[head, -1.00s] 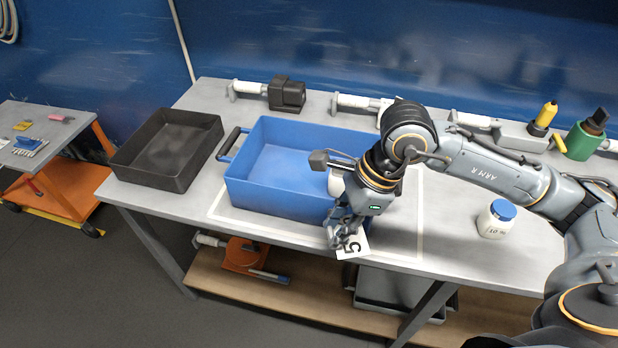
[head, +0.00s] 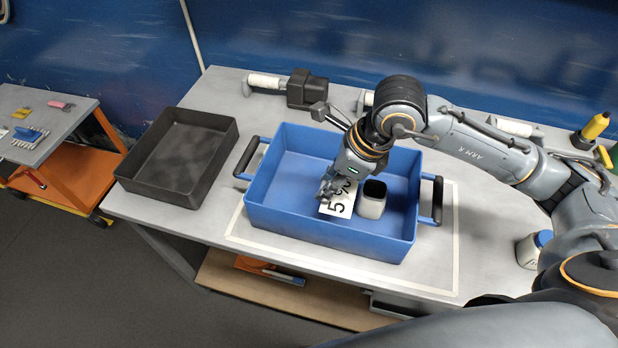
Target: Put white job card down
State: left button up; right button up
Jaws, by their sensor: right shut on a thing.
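The white job card (head: 338,200), with a black 5 and other marks on it, is in my right gripper (head: 327,186). My right gripper is shut on the card's edge and sits inside the outline of the blue tray (head: 330,238). The card appears over the tray's inside, left of a white cup with a dark opening (head: 371,205). I cannot tell whether the card touches the tray floor. The gripper hides part of the card. My left gripper is not in view.
The blue tray has dark handles at both ends and stands within a white outline on the grey table (head: 470,262). An empty black tray (head: 183,150) is to its left. A jar with a blue lid (head: 533,248) stands at the right.

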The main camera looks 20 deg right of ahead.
jog(key=p, duration=0.2)
send_near(295, 190)
notch_tip(295, 190, up, 3)
jog(key=s+a, duration=0.1)
jog(key=s, duration=0.1)
jog(key=f, duration=0.1)
jog(key=w+f, duration=0.1)
jog(key=f, duration=0.1)
jog(key=shift+w+a+f, duration=0.15)
jog(key=shift+w+a, duration=0.2)
jog(key=shift+w, duration=0.05)
jog(key=shift+w+a+f, duration=0.1)
jog(key=shift+w+f, duration=0.4)
jog(key=shift+f, duration=0.15)
jog(key=shift+w+a+f, duration=0.1)
jog(key=shift+w+f, duration=0.1)
jog(key=shift+f, duration=0.05)
notch_tip(295, 190, down, 2)
jog(key=shift+w+f+p, duration=0.1)
jog(key=shift+f+p, duration=0.05)
jog(key=shift+p, duration=0.65)
jog(key=shift+f, duration=0.65)
jog(key=o, duration=0.9)
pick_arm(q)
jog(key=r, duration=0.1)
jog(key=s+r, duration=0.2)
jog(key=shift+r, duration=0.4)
